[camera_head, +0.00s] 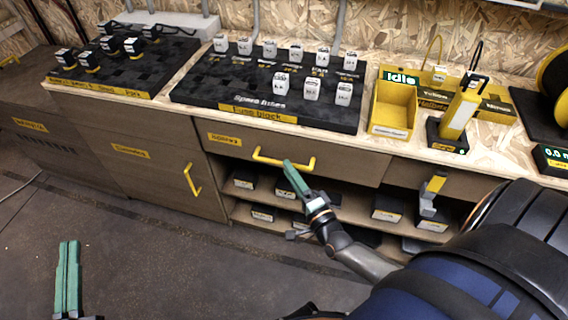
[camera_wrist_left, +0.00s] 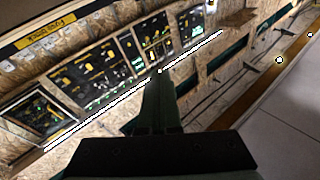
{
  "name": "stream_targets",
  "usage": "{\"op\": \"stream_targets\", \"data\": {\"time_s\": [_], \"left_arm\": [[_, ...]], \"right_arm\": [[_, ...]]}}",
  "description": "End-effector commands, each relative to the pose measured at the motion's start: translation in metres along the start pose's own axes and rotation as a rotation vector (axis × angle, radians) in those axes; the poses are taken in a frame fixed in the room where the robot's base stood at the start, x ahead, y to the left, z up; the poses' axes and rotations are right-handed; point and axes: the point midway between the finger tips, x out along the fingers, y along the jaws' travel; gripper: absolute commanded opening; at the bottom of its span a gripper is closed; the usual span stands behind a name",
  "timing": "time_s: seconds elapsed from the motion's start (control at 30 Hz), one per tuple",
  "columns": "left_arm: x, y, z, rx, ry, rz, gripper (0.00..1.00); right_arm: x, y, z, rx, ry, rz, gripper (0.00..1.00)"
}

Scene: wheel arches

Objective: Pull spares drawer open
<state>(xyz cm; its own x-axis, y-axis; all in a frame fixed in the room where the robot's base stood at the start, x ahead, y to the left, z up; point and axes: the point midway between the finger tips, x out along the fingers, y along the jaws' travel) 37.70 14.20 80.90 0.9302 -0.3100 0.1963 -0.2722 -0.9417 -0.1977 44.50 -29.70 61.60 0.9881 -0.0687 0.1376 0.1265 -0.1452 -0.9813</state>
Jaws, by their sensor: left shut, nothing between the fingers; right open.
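The wide drawer (camera_head: 345,163) sits under the worktop, its front looking flush with the cabinet. It has a yellow label (camera_head: 225,139) too small to read surely and a yellow bar handle (camera_head: 268,160). My right gripper (camera_head: 289,165) is open, its green fingertips at the right half of the handle. I cannot tell whether the handle lies between the fingers or is touched. My left gripper (camera_head: 69,244) is shut and empty, low over the floor at the left, away from the cabinet. Its green fingers also show in the left wrist view (camera_wrist_left: 158,85).
Below the drawer are open shelves with several dark bins (camera_head: 388,208). A cabinet door with a yellow handle (camera_head: 192,180) is to the left. The worktop holds a fuse block (camera_head: 265,109), a yellow bin (camera_head: 392,128) and a yellow tool (camera_head: 459,108). The floor ahead is clear.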

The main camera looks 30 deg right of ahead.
Motion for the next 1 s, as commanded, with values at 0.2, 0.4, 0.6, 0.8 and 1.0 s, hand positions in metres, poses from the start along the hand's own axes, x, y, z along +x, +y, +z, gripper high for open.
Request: {"op": "stream_targets", "data": {"time_s": [0.2, 0.4, 0.6, 0.8, 1.0], "left_arm": [[0.001, -0.002, -0.023, 0.029, 0.095, 0.001, 0.00], [0.001, -0.002, -0.030, 0.036, 0.123, 0.001, 0.00], [0.001, -0.002, -0.031, 0.036, 0.123, 0.001, 0.00], [0.001, -0.002, -0.030, 0.036, 0.123, 0.001, 0.00], [0.001, -0.002, -0.030, 0.036, 0.123, 0.001, 0.00]], "right_arm": [[0.029, 0.001, 0.000, 0.001, 0.001, -0.001, 0.45], [0.036, 0.001, 0.000, 0.000, 0.000, 0.003, 0.45], [0.036, 0.001, 0.000, 0.000, 0.000, 0.002, 0.45], [0.036, 0.001, 0.000, 0.000, 0.000, 0.002, 0.22], [0.036, 0.001, 0.000, 0.000, 0.000, 0.002, 0.00]]}}
